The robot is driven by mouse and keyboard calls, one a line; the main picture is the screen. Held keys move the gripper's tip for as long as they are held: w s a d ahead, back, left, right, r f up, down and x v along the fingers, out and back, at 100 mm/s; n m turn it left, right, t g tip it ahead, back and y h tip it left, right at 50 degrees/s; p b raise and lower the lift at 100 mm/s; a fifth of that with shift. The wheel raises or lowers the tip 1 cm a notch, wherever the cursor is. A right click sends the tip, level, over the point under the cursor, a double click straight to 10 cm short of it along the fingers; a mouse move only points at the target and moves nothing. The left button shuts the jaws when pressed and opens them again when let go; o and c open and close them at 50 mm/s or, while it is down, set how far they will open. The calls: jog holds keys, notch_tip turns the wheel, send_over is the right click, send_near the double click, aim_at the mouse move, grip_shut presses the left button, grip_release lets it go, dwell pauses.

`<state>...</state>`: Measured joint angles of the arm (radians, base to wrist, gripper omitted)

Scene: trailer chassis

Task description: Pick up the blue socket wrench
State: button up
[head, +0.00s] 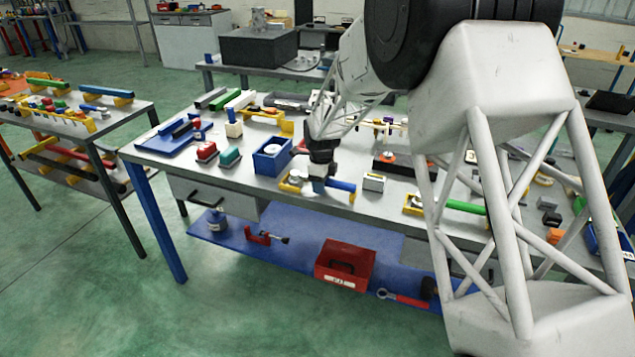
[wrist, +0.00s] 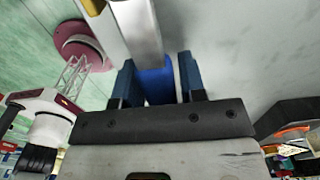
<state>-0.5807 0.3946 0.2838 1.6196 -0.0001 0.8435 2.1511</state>
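The blue socket wrench (head: 341,185) lies along the front part of the workbench in the head view, its blue handle pointing right. Its left end is at a yellow holder (head: 289,188). My gripper (head: 318,186) points down at the handle, hiding part of it. In the wrist view, the blue handle (wrist: 157,86) sits between the two dark blue fingers of my gripper (wrist: 158,80), with a finger close on each side. A pale bar runs upward beyond it. I cannot tell whether both fingers touch the handle.
A blue bin (head: 272,160) stands left of my gripper, and a small grey box (head: 374,182) stands just right of the handle. A green-handled tool (head: 465,206) lies farther right. A red toolbox (head: 344,266) sits on the lower blue shelf (head: 225,236).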

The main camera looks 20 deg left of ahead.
grip_shut()
jog(key=shift+r, duration=0.1)
jog(key=shift+r, duration=0.75)
notch_tip(320, 180, up, 2)
jog(key=shift+r, duration=0.1)
jog(key=s+d+r, duration=0.1)
jog(key=s+d, duration=0.7)
jog(key=s, duration=0.5)
jog(key=shift+s+d, duration=0.2)
jog(key=shift+d, duration=0.1)
